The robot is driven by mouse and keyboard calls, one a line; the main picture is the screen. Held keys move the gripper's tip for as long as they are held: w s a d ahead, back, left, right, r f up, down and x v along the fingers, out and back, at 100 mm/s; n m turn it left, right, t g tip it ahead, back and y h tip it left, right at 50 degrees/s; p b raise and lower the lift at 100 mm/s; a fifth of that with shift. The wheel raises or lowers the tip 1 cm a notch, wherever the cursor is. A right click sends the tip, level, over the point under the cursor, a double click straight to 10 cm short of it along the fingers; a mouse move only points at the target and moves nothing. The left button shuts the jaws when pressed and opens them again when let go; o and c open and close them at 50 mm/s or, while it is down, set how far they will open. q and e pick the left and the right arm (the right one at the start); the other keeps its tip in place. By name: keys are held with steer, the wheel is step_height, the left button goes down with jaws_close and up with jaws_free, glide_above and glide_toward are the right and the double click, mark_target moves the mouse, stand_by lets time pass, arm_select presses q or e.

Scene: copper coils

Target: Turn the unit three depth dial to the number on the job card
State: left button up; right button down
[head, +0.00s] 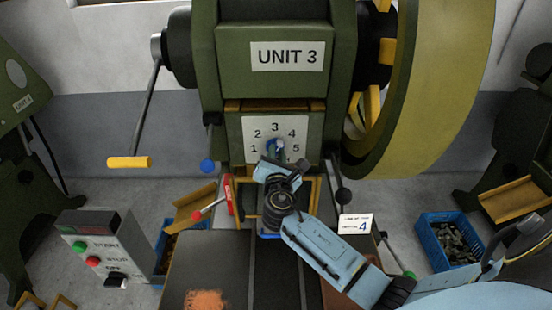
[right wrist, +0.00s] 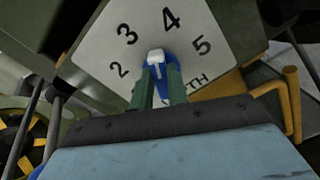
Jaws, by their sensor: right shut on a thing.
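The unit three depth dial (head: 277,145) is a blue knob on a white plate (head: 251,131) numbered 1 to 5, below the UNIT 3 sign. My right gripper (head: 277,157) reaches up to it from below and is shut on the knob. In the right wrist view its two green fingers (right wrist: 160,90) flank the blue knob (right wrist: 172,76), whose white mark (right wrist: 155,57) shows below the 3 and 4; which number it points at is hard to tell. The job card (head: 357,223) at the right shows a blue 4. My left gripper is not in view.
A yellow-handled crank (head: 129,162) hangs at the left, and a large yellow-rimmed wheel (head: 440,90) stands at the right. A control box (head: 105,245) is at lower left. A red-knobbed lever (head: 197,215) and a blue crate (head: 424,243) flank the bench.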

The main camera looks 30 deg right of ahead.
steer(key=shift+d+f+m+b, duration=0.15)
steer(key=shift+m+b, duration=0.9)
steer(key=shift+m, duration=0.95)
steer(key=c, duration=1.4)
jaws_free()
steer(key=shift+o, duration=0.2)
steer(key=shift+s, duration=0.15)
steer(key=b+v, duration=0.1)
steer(key=v, duration=1.2)
steer(key=shift+a, duration=0.2)
